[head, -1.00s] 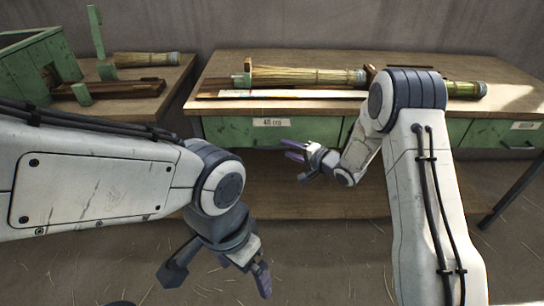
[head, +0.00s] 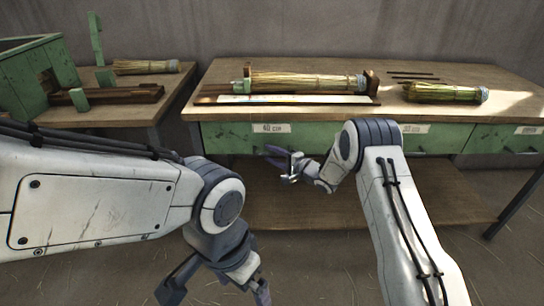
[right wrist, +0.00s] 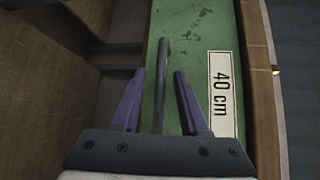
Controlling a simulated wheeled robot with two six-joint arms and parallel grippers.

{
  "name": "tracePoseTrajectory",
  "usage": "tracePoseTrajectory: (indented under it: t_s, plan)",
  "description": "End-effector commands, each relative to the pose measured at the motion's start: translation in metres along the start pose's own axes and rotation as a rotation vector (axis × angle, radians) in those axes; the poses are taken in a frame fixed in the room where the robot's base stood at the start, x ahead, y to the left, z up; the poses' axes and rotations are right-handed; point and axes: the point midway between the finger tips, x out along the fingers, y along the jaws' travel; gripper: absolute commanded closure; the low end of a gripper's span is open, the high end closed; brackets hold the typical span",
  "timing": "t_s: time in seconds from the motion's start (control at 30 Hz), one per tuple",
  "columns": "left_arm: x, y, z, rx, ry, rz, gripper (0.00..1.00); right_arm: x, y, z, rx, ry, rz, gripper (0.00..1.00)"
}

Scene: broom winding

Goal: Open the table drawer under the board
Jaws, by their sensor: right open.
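The green drawer marked 40 cm (head: 228,136) is closed under the table, below the long board (head: 300,99) with a broom on it. Its front also fills the middle of the right wrist view (right wrist: 195,50). My right gripper (head: 278,158) is open in front of this drawer. In the right wrist view, the dark bar handle (right wrist: 162,80) lies between the two purple fingers (right wrist: 158,100), with gaps to both. In the head view the gripper covers the handle. My left gripper (head: 218,288) hangs low at the bottom, away from the table; its jaw opening is unclear.
More closed green drawers (head: 435,140) are to the right. A second broom (head: 447,93) and thin sticks (head: 414,77) lie on the table (head: 390,112). A side table at left holds a green box (head: 38,80). A lower shelf (head: 350,205) is below the drawers.

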Motion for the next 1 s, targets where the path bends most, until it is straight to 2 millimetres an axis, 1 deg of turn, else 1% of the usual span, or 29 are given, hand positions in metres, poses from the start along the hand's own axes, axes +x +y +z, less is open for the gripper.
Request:
tracePoseTrajectory:
  t_s: [0.27, 0.3, 0.37, 0.4, 0.43, 1.0]
  plan:
    - [0.0004, 0.0000, 0.0000, 0.000, 0.000, 0.000, 0.01, 0.0026, -0.0006, -0.0002, 0.000, 0.001, 0.000, 0.56]
    - [0.0004, 0.0000, 0.0000, 0.000, 0.000, 0.000, 0.01, 0.0025, -0.0006, -0.0003, 0.000, 0.001, -0.001, 0.60]
    - [0.0004, 0.0000, 0.0000, 0.000, 0.000, 0.000, 0.01, 0.0024, -0.0006, -0.0003, -0.001, 0.001, 0.000, 0.83]
    - [0.0004, 0.0000, 0.0000, 0.000, 0.000, 0.000, 0.01, 0.0023, -0.0006, -0.0003, -0.001, 0.001, 0.000, 0.98]
    - [0.0004, 0.0000, 0.0000, 0.000, 0.000, 0.000, 0.01, 0.0023, -0.0006, -0.0003, -0.001, 0.001, 0.000, 1.00]
    - [0.0004, 0.0000, 0.0000, 0.000, 0.000, 0.000, 0.01, 0.0017, -0.0003, -0.0007, -0.001, 0.001, 0.000, 1.00]
